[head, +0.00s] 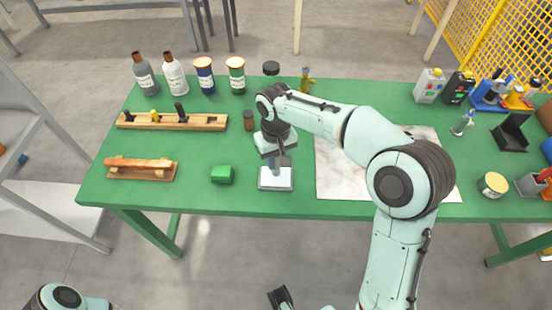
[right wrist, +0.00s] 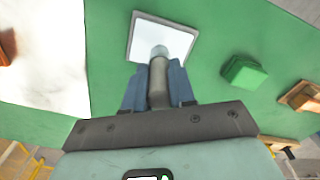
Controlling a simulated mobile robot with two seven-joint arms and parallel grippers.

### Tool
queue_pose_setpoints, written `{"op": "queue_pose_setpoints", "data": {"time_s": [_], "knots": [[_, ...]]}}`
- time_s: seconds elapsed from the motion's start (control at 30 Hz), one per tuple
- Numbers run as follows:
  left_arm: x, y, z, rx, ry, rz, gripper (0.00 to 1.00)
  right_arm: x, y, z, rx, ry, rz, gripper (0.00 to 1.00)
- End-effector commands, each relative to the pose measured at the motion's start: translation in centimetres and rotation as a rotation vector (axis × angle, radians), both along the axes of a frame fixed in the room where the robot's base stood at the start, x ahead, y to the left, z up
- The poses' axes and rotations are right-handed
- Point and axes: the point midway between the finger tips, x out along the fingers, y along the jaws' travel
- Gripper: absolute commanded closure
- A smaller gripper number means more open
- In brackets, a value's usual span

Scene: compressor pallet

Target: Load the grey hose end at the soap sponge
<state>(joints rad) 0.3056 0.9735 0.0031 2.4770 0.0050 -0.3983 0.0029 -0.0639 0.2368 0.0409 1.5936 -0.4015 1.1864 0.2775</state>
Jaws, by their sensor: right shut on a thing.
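The soap sponge appears to be the pale square pad in a grey-rimmed tray (head: 275,183) at the table's front middle. It also shows in the right wrist view (right wrist: 143,32). My right gripper (head: 277,160) is above it, pointing down. It is shut on the grey hose end (right wrist: 157,80), a grey cylinder with a paler tip, held between the two blue-grey fingers. The tip overlaps the pad in both views; I cannot tell whether it touches. Part of my left arm shows at the bottom left. A dark piece at the bottom middle may be my left gripper, largely cut off.
A green block (head: 221,175) lies left of the pad, and a wooden rack (head: 172,122) stands behind it. Several bottles and tins line the back edge. A whitish sheet (head: 334,180) lies to the right. Bare green table surrounds the pad's left side.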

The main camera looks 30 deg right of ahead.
Motion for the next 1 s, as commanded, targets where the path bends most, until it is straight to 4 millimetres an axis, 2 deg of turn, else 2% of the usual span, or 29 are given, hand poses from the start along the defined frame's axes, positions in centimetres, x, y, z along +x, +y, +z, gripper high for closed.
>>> {"op": "queue_pose_setpoints", "data": {"time_s": [0.03,0.53,1.0], "knots": [[0.2,0.0,0.7,0.0,-0.002,0.0,0.51,0.0,0.0,0.8,0.0,-0.002,0.0,1.0],[1.3,0.0,4.0,0.0,-0.016,0.0,0.51,0.1,0.0,4.7,0.0,-0.003,0.0,1.0],[1.3,0.0,4.0,0.0,-0.016,0.0,0.51,0.0,0.0,4.8,0.0,-0.002,0.0,1.0]]}}
